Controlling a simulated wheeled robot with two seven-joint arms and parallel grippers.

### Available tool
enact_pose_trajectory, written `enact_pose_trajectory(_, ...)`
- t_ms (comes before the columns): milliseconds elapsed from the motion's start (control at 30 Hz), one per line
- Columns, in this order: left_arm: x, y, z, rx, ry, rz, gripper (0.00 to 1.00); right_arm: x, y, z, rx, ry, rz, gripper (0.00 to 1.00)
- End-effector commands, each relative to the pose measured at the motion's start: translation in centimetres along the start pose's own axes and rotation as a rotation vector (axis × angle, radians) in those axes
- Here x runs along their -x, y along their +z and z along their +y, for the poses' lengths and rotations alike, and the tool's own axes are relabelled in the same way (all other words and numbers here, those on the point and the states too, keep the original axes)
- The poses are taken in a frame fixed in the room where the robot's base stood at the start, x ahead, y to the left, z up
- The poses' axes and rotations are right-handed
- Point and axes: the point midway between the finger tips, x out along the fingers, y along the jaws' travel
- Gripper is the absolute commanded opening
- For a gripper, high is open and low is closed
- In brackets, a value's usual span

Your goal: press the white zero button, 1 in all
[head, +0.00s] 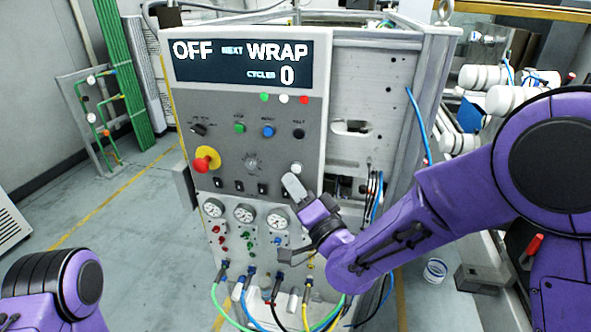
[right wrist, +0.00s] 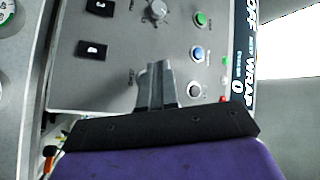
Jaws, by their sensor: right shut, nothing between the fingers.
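The white zero button (head: 296,168) is on the grey control panel (head: 228,160), at its lower right, right of a grey rotary knob. My right gripper (head: 288,180) is shut and empty. Its fingertips are just below and left of the button in the head view; I cannot tell whether they touch it. In the right wrist view the shut fingers (right wrist: 155,72) point at the panel and appear to hide the white button. My left gripper is out of view; only part of my left arm shows at lower left.
The display (head: 243,62) reads OFF, NEXT WRAP, CYCLES 0. Green (head: 239,128), blue (head: 268,131) and black (head: 299,133) buttons sit above the white one. A red emergency stop (head: 203,164) is at left. Gauges (head: 244,213) and hoses are below.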

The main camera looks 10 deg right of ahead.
Motion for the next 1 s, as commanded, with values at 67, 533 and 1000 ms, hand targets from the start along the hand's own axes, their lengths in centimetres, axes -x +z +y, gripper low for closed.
enact_pose_trajectory(67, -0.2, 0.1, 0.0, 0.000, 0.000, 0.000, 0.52, 0.6, 0.5, -0.4, 0.000, 0.000, -0.001, 0.00)
enact_pose_trajectory(533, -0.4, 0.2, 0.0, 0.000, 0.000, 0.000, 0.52, 2.7, 1.9, -1.9, 0.001, 0.000, -0.001, 0.00)
enact_pose_trajectory(1000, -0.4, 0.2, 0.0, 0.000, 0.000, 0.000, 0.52, 2.7, 1.9, -1.9, 0.006, 0.000, -0.001, 0.00)
